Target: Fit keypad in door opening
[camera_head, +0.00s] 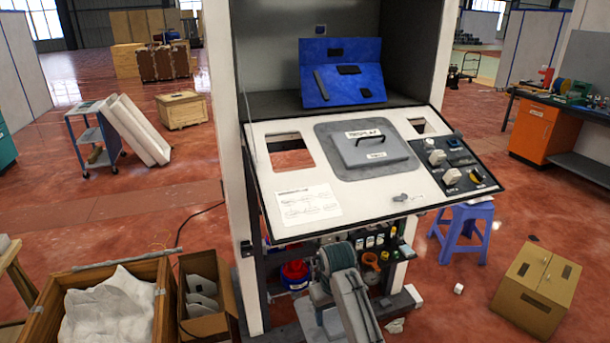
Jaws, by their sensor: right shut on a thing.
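The white sloped door panel (375,205) of the tall cabinet faces me. It has a rectangular opening (290,155) at its left and a smaller opening (418,126) at its upper right. A grey lidded display plate (376,150) sits in the middle. A dark panel with switches and knobs (452,166) is at its right. I cannot pick out the keypad for certain. My left gripper is not in view.
A printed sheet (308,204) and a small grey part (400,197) lie on the door. A blue panel (340,72) stands inside the cabinet. A wooden crate (163,310), a purple stool (462,228) and a cardboard box (535,288) stand around the cabinet's lower part.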

